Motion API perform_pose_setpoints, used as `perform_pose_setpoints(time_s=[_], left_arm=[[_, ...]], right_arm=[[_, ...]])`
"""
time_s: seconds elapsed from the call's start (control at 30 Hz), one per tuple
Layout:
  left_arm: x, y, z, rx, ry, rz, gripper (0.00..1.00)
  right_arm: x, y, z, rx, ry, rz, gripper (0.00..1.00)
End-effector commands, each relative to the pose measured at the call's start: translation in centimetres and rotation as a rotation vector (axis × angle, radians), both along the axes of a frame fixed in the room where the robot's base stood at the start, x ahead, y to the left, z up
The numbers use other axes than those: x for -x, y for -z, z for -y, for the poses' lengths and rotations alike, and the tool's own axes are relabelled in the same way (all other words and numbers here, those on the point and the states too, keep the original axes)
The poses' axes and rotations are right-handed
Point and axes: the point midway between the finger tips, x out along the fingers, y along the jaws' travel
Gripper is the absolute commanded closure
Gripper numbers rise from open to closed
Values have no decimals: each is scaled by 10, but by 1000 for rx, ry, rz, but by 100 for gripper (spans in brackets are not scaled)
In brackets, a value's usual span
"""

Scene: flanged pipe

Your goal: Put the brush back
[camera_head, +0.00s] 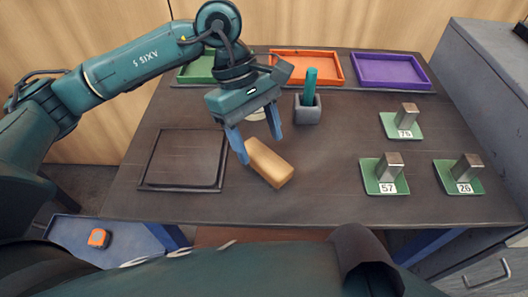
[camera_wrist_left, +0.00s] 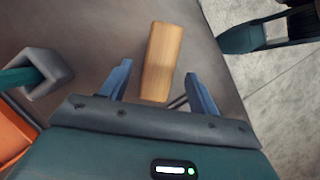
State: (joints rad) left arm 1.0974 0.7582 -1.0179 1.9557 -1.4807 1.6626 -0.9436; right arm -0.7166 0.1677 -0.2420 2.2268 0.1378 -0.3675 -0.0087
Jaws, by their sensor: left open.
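A teal handle (camera_head: 310,86), which may be the brush, stands upright in a square grey holder (camera_head: 308,110) at the back middle of the table. It also shows at the left edge of the left wrist view (camera_wrist_left: 14,77). A plain tan wooden block (camera_head: 272,166) lies on the table's middle; I cannot tell if it is part of a brush. My left gripper (camera_head: 261,149) is open and empty over the block's far end. In the left wrist view the block (camera_wrist_left: 163,58) shows between the two spread fingers. My right gripper is not in view.
Green (camera_head: 199,70), orange (camera_head: 306,66) and purple (camera_head: 392,70) trays line the back edge. A dark framed panel (camera_head: 186,158) lies at left. Several metal blocks on green numbered plates (camera_head: 401,133) stand at right. A grey cabinet (camera_head: 488,80) borders the right side.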

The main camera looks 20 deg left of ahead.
Motion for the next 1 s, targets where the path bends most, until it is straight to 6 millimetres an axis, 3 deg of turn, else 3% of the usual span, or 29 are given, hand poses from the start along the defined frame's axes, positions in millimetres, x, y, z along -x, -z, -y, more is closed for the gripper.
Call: perform_pose_setpoints(time_s=[0.1,0.33,1.0], left_arm=[[-6,-26,-9,1,-1,5,38],[-12,-60,-21,1,0,2,38],[-14,-73,-25,0,1,0,38]], right_arm=[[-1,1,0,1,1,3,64],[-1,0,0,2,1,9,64],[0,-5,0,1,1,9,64]])
